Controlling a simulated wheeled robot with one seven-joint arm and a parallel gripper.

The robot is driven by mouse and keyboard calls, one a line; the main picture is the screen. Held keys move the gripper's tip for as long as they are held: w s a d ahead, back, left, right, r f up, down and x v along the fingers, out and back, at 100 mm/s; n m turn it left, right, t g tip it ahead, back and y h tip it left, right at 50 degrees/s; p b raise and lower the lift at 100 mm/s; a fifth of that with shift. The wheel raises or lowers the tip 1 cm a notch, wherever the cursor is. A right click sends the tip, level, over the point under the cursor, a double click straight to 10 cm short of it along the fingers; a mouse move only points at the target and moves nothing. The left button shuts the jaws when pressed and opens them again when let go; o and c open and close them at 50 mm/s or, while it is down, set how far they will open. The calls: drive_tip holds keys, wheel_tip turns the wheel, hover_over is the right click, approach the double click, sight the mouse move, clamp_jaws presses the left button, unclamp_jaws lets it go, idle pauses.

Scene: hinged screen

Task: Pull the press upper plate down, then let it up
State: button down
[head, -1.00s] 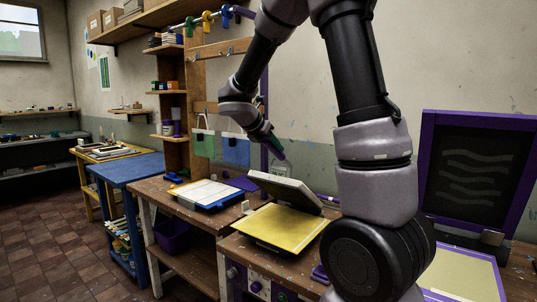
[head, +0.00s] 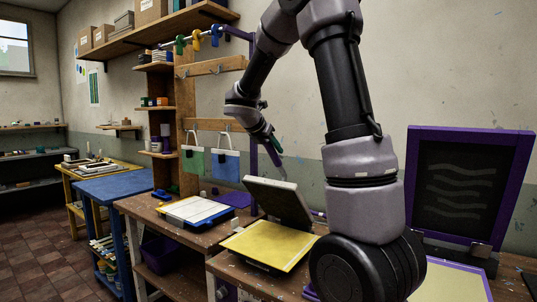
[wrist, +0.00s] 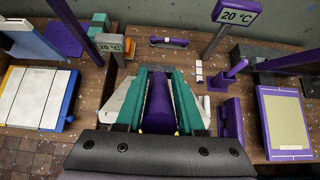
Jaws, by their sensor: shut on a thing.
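The press upper plate (head: 280,204) is a grey slab that stands tilted up above the yellow lower plate (head: 268,246) in the head view. My gripper (head: 275,143) is above and behind the upper plate, its teal fingers around a purple handle (head: 274,156). In the wrist view the fingers of my gripper (wrist: 158,100) lie on both sides of the purple handle (wrist: 158,108), closed on it. Where the handle joins the plate is not clear. My gripper hides most of the press in the wrist view.
A purple-framed dark screen (head: 470,185) stands upright at the right. A white-topped board (head: 195,211) lies on the bench at the left. A 20 °C display (wrist: 237,14) stands on a post at upper right in the wrist view. Two bags (head: 225,163) hang behind.

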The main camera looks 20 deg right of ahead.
drive_tip(key=w+d, duration=0.1)
drive_tip(key=w+d+r, duration=0.1)
drive_tip(key=d, duration=0.1)
drive_tip(key=w+d+r, duration=0.1)
drive_tip(key=d, duration=0.1)
drive_tip(key=shift+w+d, duration=0.15)
drive_tip(key=shift+w, duration=0.1)
drive_tip(key=w+d+r, duration=0.2)
drive_tip(key=w+d, duration=0.3)
drive_tip(key=d, duration=0.4)
drive_tip(key=shift+w, duration=0.2)
drive_tip(key=shift+d, duration=0.1)
drive_tip(key=shift+w+d+r, duration=0.25)
drive_tip(key=shift+w+d, duration=0.15)
drive_tip(key=shift+d, duration=0.1)
drive_tip(key=shift+w+d+r, duration=0.25)
drive_tip(key=shift+w+d, duration=0.15)
drive_tip(key=shift+d, duration=0.1)
